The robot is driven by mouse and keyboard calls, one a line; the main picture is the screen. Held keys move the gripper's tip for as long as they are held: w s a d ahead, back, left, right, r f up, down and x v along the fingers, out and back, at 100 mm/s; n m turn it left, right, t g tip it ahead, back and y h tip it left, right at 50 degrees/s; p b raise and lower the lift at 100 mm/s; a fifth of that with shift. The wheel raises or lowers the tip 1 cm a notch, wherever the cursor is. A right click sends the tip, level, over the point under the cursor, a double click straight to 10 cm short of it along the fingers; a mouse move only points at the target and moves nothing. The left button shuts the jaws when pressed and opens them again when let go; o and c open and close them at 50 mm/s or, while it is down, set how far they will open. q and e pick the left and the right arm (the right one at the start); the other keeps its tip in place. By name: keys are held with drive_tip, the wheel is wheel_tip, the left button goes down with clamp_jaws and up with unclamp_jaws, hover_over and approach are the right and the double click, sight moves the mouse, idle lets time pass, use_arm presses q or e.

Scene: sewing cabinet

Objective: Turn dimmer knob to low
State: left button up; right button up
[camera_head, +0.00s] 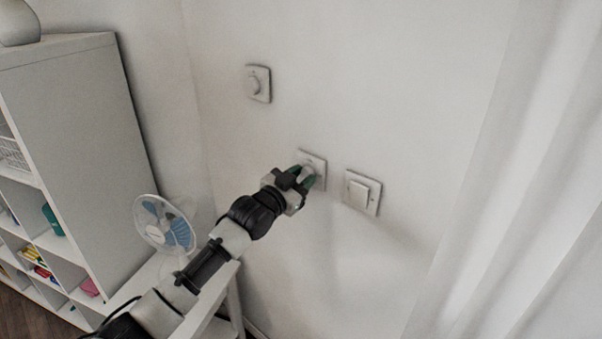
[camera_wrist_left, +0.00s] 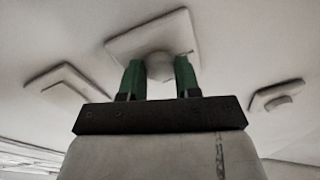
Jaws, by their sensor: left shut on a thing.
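A white dimmer plate (camera_head: 318,161) is on the wall in the middle of the head view, with its round knob (camera_head: 308,172) partly hidden by my gripper. My left gripper (camera_head: 307,177) has its green fingers on either side of this knob and is shut on it. In the left wrist view the knob (camera_wrist_left: 160,67) sits between the two green fingertips (camera_wrist_left: 159,75), in front of its square plate (camera_wrist_left: 150,35). No mark on the knob that tells its setting is readable. My right gripper is not in view.
A rocker switch (camera_head: 361,193) is close on the right. A fan (camera_head: 164,224), a white shelf (camera_head: 75,130) and a curtain (camera_head: 520,200) stand around the bare wall.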

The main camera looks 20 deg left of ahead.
use_arm(q)
drive_tip(key=n+p, duration=0.2)
drive_tip(key=n, duration=0.3)
drive_tip(key=shift+d+n+y, duration=0.1)
drive_tip(key=shift+n+y, duration=0.3)
drive_tip(key=shift+s+n+g+p, duration=0.1)
drive_tip(key=shift+n+g+p, duration=0.2)
drive_tip(key=shift+n+p, duration=1.35)
drive_tip(key=shift+n+b, duration=0.5)
drive_tip(key=shift+n, duration=0.15)
drive_tip(key=o, duration=0.9)
drive_tip(key=shift+o, duration=0.2)
drive_tip(key=b+v, duration=0.2)
drive_tip(key=v, duration=0.8)
drive_tip(key=shift+s+b, duration=0.4)
